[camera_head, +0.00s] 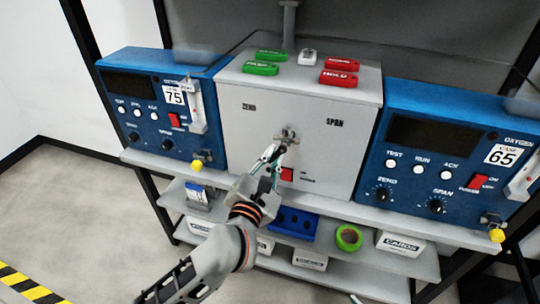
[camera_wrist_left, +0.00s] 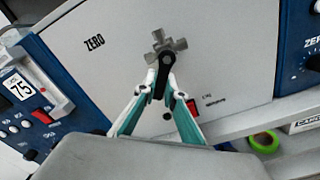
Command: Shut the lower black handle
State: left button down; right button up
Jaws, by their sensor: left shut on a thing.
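The lower black handle (camera_wrist_left: 164,68) hangs from the cross-shaped metal valve fitting (camera_wrist_left: 164,43) on the front of the grey box (camera_head: 250,120). In the wrist view it points down, a little left, from the fitting's lower part. My left gripper (camera_wrist_left: 161,84) is shut on this handle, one fingertip on each side. In the head view, the left gripper (camera_head: 276,152) reaches up to the fitting (camera_head: 287,134), and the handle is mostly hidden by the fingers. Only a small tip at the bottom edge, apparently of my right gripper, shows in the head view.
Blue analysers marked 75 (camera_head: 140,128) and 65 (camera_head: 450,158) flank the grey box. A red switch (camera_head: 287,174) is just below the fitting. Green and red tags (camera_head: 338,78) lie on top of the box. Lower shelves hold a blue bin (camera_head: 294,222) and green tape (camera_head: 349,237).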

pick_arm(q)
jog(key=n+b, duration=0.1)
jog(key=n, duration=0.1)
jog(key=d+n+b, duration=0.1)
jog(key=n, duration=0.1)
jog(key=d+f+n+b, duration=0.1)
jog(key=n, duration=0.1)
jog(key=shift+s+n, duration=0.35)
jog(key=shift+n, duration=0.05)
pick_arm(e)
jog(key=shift+w+d+f, duration=0.2)
jog(key=shift+f, duration=0.3)
jog(key=shift+w+d+f, duration=0.2)
jog(key=shift+f, duration=0.25)
pick_arm(q)
jog(key=shift+d+r, duration=0.1)
pick_arm(e)
jog(key=shift+s+f, duration=0.1)
pick_arm(q)
jog(key=c, duration=2.1)
grip_release()
jog(key=v, duration=1.2)
